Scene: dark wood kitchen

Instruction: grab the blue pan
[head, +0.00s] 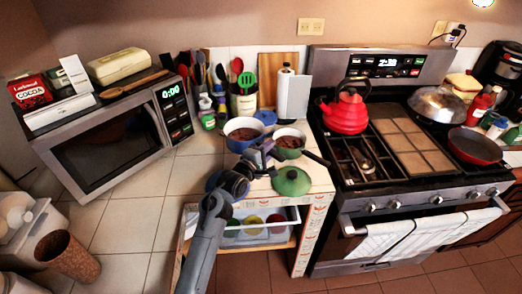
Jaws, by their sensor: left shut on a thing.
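The blue pan (235,146) stands on the tiled counter, with brown contents inside. My left gripper (262,153) is at the front right of the blue pan, shut on its handle; the gripper hides most of the handle and the contact. A green pan (290,153) with brown contents stands close to the right of the gripper, its dark handle pointing right. My right gripper is out of view.
A green lid (291,182) lies near the counter's front edge. An open drawer (258,232) with coloured bowls sits below. A microwave (115,140) is on the left, a stove (400,150) with a red kettle (346,112) on the right. Counter left of the pan is clear.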

